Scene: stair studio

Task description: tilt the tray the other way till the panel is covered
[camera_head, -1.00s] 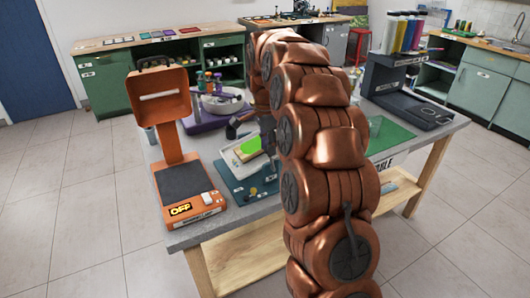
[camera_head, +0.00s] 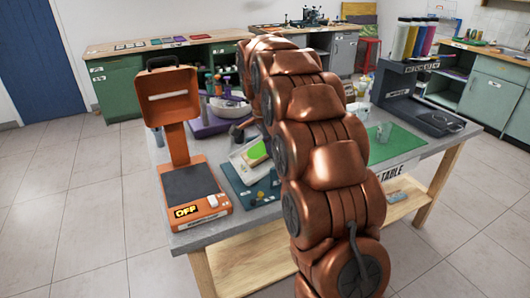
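The white tray (camera_head: 240,160) is on the blue-teal mat (camera_head: 236,184) near the middle of the grey table. A bright green patch (camera_head: 257,150), which may be the panel or its coating, shows in the tray. My copper arm hides the tray's right part, so I cannot tell how much of the panel is covered. The tray looks slanted in the picture, but its real tilt is unclear. My gripper is hidden behind my arm, around the tray's right side. Whether it touches the tray cannot be seen.
An orange exposure unit (camera_head: 190,185) reading OFF stands left of the tray. A purple basin (camera_head: 205,127) is behind. A green mat (camera_head: 395,143) and a dark machine with colored bottles (camera_head: 408,85) are at the right. Small knobs (camera_head: 262,195) stand near the table's front edge.

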